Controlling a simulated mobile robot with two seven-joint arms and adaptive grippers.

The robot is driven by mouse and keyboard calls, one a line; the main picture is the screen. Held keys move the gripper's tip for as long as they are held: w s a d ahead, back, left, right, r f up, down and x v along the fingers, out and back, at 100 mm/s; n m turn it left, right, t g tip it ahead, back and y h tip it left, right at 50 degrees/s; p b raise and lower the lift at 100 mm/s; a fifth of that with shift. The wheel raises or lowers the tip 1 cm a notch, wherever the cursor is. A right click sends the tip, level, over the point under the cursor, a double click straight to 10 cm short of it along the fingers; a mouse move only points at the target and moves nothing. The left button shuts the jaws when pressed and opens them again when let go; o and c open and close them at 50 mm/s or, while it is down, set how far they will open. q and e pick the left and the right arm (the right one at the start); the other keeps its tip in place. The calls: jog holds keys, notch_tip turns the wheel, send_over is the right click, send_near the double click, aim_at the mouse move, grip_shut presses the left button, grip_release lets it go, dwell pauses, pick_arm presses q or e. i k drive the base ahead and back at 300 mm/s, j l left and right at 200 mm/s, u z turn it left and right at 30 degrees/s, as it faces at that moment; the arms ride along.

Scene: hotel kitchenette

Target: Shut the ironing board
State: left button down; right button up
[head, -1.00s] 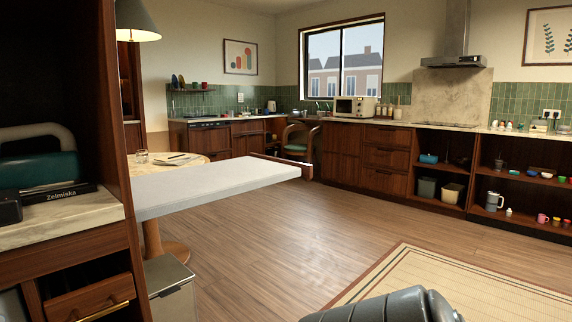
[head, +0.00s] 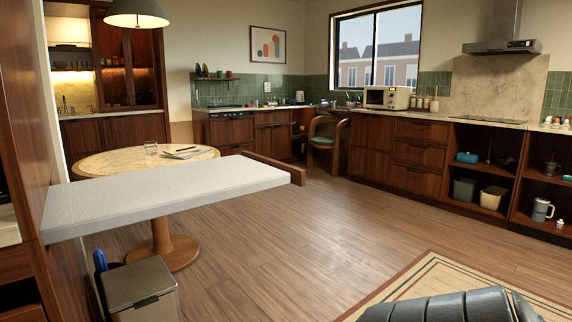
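The ironing board (head: 165,196) is a long flat panel with a pale grey-white cover. It is folded down level and sticks out to the right from the tall wooden cabinet (head: 22,130) at the left edge. A dark grey rounded part of my own arm shows at the bottom right. Neither gripper is in the head view.
A round table (head: 95,164) with a glass (head: 151,147) stands behind the board. A metal bin (head: 140,290) stands below it. A rug (head: 455,278) lies at the front right. The wooden floor (head: 290,240) between is clear.

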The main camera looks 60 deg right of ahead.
aim_at(76, 209)
jog(key=k+l, duration=0.15)
jog(key=l, duration=0.7)
jog(key=k+l+z, duration=0.15)
jog(key=l, duration=0.65)
jog(key=k+l, duration=0.1)
jog(key=l, duration=0.75)
jog(key=k+l+z, duration=0.1)
jog(key=l, duration=0.75)
jog(key=i+l, duration=0.1)
jog(key=l, duration=0.4)
jog(key=i+l, duration=0.15)
jog(key=l, duration=0.15)
jog(key=i+l, duration=0.25)
jog(key=l, duration=0.3)
jog(key=i+u, duration=0.05)
